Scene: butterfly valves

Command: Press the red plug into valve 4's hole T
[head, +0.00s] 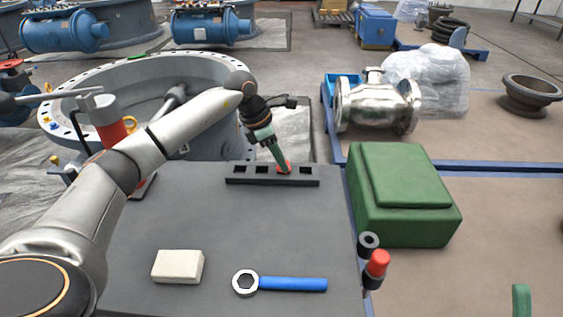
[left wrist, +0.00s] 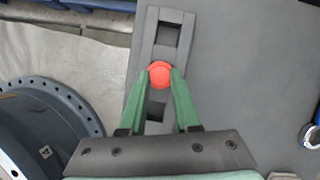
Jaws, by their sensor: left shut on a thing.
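The red plug (head: 285,168) is between the fingertips of my left gripper (head: 278,155), at a black rack (head: 270,182) with several square openings on the grey table. The left wrist view shows the plug's round red top (left wrist: 160,73) with green fingers on both sides, over the rack (left wrist: 150,38). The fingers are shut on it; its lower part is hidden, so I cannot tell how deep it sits. A green piece (head: 521,300) at the bottom right looks like a fingertip of my right gripper; the rest is out of frame.
A large grey flanged valve ring (head: 205,62) stands behind the table, partly behind my left arm. On the table lie a cream block (head: 178,267) and a blue-handled ring wrench (head: 292,284). A green case (head: 415,212) and a red-topped black cylinder (head: 378,263) stand at right.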

